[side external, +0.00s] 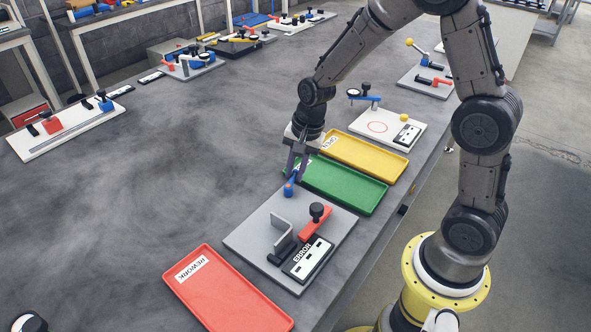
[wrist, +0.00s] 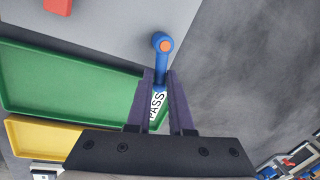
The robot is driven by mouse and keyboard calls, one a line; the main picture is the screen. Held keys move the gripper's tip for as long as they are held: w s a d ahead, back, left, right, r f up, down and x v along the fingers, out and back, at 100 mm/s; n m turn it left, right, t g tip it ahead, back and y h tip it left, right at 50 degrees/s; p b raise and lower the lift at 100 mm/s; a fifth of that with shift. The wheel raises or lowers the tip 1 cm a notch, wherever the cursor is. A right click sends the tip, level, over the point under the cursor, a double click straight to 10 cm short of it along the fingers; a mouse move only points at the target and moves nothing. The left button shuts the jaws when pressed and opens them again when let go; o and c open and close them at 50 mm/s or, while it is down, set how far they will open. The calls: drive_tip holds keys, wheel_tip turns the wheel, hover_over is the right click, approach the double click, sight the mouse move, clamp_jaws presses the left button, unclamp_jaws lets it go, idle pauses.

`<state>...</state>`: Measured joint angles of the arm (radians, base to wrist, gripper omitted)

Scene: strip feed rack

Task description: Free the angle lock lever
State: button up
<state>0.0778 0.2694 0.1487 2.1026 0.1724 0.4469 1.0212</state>
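A grey fixture plate (side external: 254,243) carries a grey angle bracket (side external: 281,231), a red lever with a black knob (side external: 318,220) and a blue lever (side external: 289,188) at its far left corner. In the wrist view the blue lever (wrist: 160,62) shows a rounded end with an orange centre. My gripper (side external: 292,172) comes down over the blue lever from above. In the wrist view the purple fingers of my gripper (wrist: 161,76) stand one on each side of the blue shaft, which fills the narrow gap at their tips. No label shows which lever is the angle lock.
A panel marked ERROR (side external: 308,258) sits on the plate's near edge. A red REWORK tray (side external: 220,290) lies in front. A green tray (side external: 345,188) and a yellow tray (side external: 372,158) lie behind the plate, close to my gripper. The table's left middle (side external: 150,180) is clear.

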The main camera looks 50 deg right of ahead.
drive_tip(key=shift+w, duration=0.1)
clamp_jaws()
drive_tip(key=n, duration=0.1)
drive_tip(key=w+n, duration=0.1)
drive_tip(key=n, duration=0.1)
drive_tip(key=shift+a+n+y, duration=0.15)
drive_tip(key=shift+n+y, duration=0.15)
drive_tip(key=n, duration=0.2)
drive_tip(key=w+a+n, duration=0.1)
drive_tip(key=n, duration=0.1)
drive_tip(key=shift+w+g+y, duration=0.1)
drive_tip(key=shift+g+y, duration=0.2)
drive_tip(key=shift+g, duration=0.1)
drive_tip(key=n, duration=0.1)
drive_tip(key=a+n, duration=0.1)
drive_tip(key=n, duration=0.3)
drive_tip(key=shift+w+a+g, duration=0.2)
drive_tip(key=shift+w+g, duration=0.15)
drive_tip(key=shift+g, duration=0.05)
drive_tip(key=shift+w+a+n+g, duration=0.1)
drive_tip(key=shift+a+n+g, duration=0.15)
drive_tip(key=shift+n, duration=0.6)
drive_tip(key=shift+a+n+g, duration=0.15)
drive_tip(key=shift+a+n, duration=0.15)
drive_tip(key=shift+n, duration=0.55)
drive_tip(key=o, duration=0.7)
unclamp_jaws()
